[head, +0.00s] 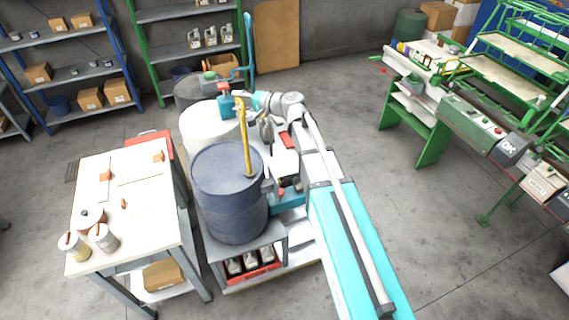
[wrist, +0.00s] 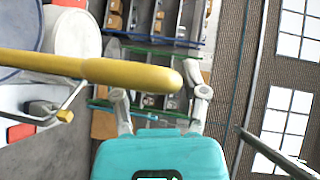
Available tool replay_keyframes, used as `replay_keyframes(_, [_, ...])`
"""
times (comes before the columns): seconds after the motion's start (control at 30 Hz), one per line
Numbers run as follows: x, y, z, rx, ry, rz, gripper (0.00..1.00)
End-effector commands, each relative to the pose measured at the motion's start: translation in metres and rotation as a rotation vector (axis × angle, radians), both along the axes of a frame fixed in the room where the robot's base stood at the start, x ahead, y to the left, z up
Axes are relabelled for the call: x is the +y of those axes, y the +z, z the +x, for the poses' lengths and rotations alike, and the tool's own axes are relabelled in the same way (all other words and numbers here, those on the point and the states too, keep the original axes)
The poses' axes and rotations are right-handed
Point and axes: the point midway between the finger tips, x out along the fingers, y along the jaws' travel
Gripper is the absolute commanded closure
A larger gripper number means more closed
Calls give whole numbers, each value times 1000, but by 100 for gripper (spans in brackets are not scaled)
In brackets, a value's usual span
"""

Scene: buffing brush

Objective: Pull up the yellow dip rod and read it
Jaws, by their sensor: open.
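The yellow dip rod (head: 245,140) stands upright out of the top of the dark blue drum (head: 228,205), its lower part hidden in the drum. In the wrist view the rod (wrist: 120,72) crosses the upper left and ends in a rounded tip. A small yellow side piece (wrist: 66,115) shows below it. My gripper (wrist: 160,94) is open and empty, its two fingers spread apart. The rod overlaps the view near the left fingertip and looks nearer the camera than the fingers. It does not look held. In the head view my wrist is close to the rod's upper end. I cannot make out a reading.
A white drum (head: 210,128) stands behind the blue one. A worktable (head: 135,235) with cans is at the left. Shelves (head: 190,50) stand at the back wall and a green machine (head: 475,110) at the right.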

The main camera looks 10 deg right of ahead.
Motion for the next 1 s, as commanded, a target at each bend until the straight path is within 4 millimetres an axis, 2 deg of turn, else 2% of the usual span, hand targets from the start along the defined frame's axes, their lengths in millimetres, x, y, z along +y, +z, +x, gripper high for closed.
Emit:
replay_keyframes(0.33, [-2, -28, -1, 0, 0, 0, 43])
replay_keyframes(0.4, [-13, -21, -8, 0, -2, -1, 43])
replay_keyframes(1.0, [-85, -9, -49, 0, -2, 0, 43])
